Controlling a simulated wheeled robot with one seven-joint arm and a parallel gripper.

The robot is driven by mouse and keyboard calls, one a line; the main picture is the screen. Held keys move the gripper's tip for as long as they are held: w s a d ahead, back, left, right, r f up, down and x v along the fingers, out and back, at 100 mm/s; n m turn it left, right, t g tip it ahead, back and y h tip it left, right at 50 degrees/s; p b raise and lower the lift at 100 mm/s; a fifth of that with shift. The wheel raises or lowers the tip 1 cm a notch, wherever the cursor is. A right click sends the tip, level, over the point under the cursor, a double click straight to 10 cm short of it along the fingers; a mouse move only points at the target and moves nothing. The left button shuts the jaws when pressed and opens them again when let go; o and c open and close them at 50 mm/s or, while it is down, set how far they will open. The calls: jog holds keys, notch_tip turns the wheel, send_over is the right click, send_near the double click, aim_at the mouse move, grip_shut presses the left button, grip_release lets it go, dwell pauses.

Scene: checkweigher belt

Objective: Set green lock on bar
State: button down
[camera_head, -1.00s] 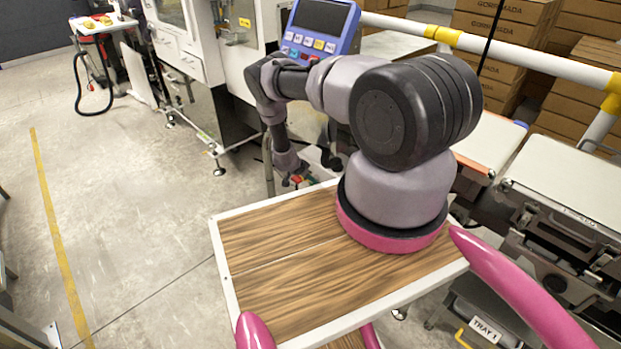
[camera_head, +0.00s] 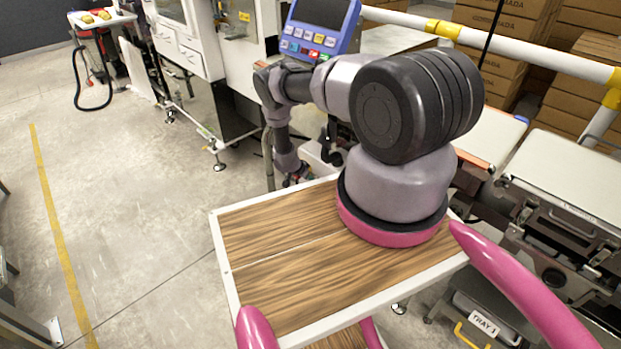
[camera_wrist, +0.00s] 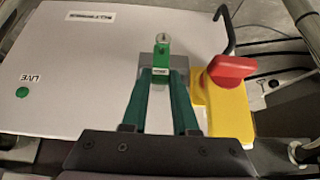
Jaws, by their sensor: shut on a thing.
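In the wrist view, my gripper (camera_wrist: 162,82) is shut on the green lock (camera_wrist: 162,46), which shows between and beyond the fingertips. A small pale label is on the lock. A grey block shows behind the fingertips. To the right is a yellow body with a red knob (camera_wrist: 230,68) on top. A black bar (camera_wrist: 226,28) with a bent end rises behind the knob. The lock is left of this bar and apart from it in the picture. In the head view, my gripper (camera_head: 294,177) is small, low beside the machine, and the lock cannot be made out.
A pale panel (camera_wrist: 70,60) with a green dot and the word LIVE lies under and left of the gripper. Cables and rails run at the right. In the head view, the conveyor (camera_head: 575,180) and a white-yellow guard rail (camera_head: 500,47) are at the right. Open floor is at the left.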

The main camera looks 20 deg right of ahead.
jog(key=c, duration=0.6)
grip_release()
jog(key=shift+f, duration=0.1)
